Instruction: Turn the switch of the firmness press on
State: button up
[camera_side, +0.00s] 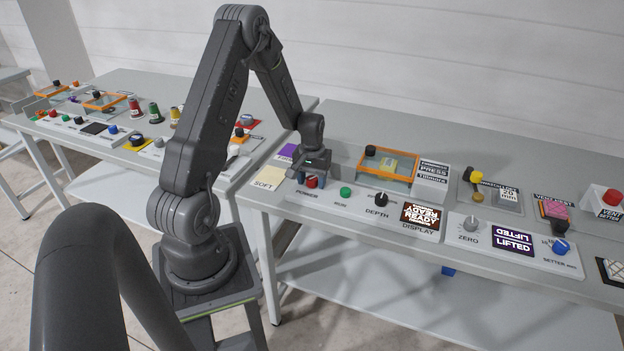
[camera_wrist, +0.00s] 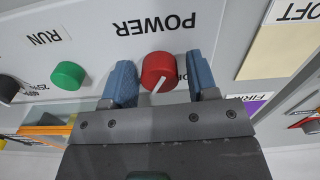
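The red POWER knob (camera_side: 311,183) is at the left end of the firmness press's control panel (camera_side: 330,197). In the wrist view the red knob (camera_wrist: 158,68) has a white pointer line slanting to the lower left. My gripper (camera_side: 311,176) is at the knob from above. In the wrist view my gripper (camera_wrist: 161,78) is open, with one blue finger on each side of the knob. Narrow gaps show between the fingers and the knob. The press's display (camera_side: 422,216) is lit and appears to read READY.
A green RUN knob (camera_side: 346,192) and a black DEPTH knob (camera_side: 381,199) stand to the right on the same panel. An orange-framed tray (camera_side: 415,174) lies behind. A cream SOFT pad (camera_side: 269,177) and a purple pad (camera_side: 287,151) lie to the left.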

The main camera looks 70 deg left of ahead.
aim_at(312, 178)
jog(key=shift+o, duration=0.5)
jog(key=shift+r, duration=0.15)
notch_tip(312, 178, up, 14)
jog(key=shift+f, duration=0.2)
